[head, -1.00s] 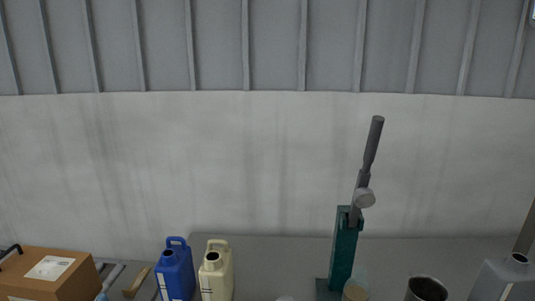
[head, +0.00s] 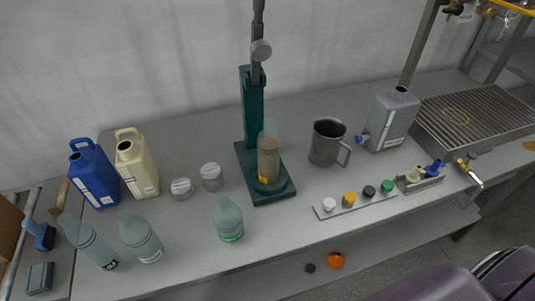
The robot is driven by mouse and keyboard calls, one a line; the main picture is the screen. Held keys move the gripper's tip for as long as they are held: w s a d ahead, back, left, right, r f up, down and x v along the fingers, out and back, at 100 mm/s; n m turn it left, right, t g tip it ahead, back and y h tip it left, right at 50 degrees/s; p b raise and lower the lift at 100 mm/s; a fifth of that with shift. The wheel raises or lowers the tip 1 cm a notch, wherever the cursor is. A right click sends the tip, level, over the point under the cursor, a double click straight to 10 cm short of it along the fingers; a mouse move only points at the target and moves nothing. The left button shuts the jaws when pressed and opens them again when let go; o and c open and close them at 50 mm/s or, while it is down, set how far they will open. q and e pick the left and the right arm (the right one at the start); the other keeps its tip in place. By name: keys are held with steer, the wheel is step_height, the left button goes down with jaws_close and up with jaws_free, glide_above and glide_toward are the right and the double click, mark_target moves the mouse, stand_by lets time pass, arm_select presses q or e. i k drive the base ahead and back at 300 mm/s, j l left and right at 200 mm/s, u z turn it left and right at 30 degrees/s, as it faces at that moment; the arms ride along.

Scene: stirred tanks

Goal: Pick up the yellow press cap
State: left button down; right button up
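The yellow cap (head: 349,199) sits on a narrow light strip (head: 368,203) near the front edge of the table, in the middle right of the head view. On the same strip a white cap (head: 329,204) is to its left, and a dark cap (head: 369,191) and a green cap (head: 388,186) are to its right. A green press (head: 253,110) stands behind and to the left, with a bottle of tan content (head: 268,158) on its base. Neither of my grippers is in view.
A metal mug (head: 326,142) and a grey can (head: 391,118) stand behind the strip.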

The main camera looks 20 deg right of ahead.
mark_target(349, 197)
steer(key=z, duration=1.4)
